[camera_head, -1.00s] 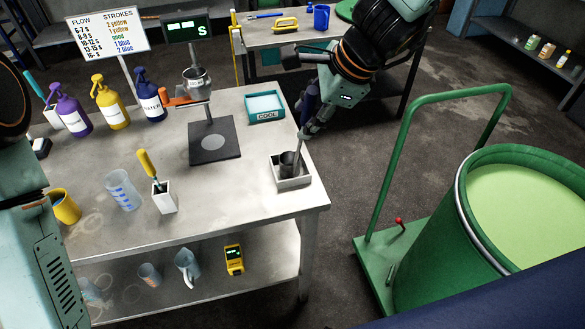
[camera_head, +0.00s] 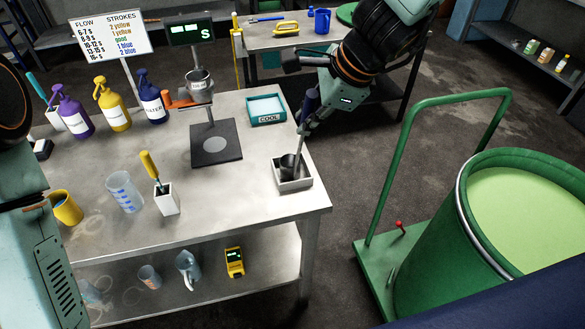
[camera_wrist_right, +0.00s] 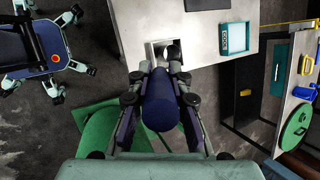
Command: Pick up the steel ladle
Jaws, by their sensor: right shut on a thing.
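The steel ladle stands nearly upright, its bowl (camera_head: 288,161) in the small white square holder (camera_head: 294,184) at the table's right edge. Its thin steel shaft (camera_head: 299,145) rises to a dark blue handle (camera_head: 311,101). My right gripper (camera_head: 307,124) is shut on the ladle at its handle. In the right wrist view the blue handle (camera_wrist_right: 160,103) lies between the fingers of the right gripper (camera_wrist_right: 159,88), and the holder (camera_wrist_right: 151,50) shows beyond. My left arm enters at the left edge; its gripper is not in view.
A blue "COOL" tray (camera_head: 266,109) and a dark plate (camera_head: 216,151) with a cup stand (camera_head: 198,82) are on the table. A white holder with a yellow-handled tool (camera_head: 168,200) stands nearer. A green drum (camera_head: 430,250) on a cart is at right.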

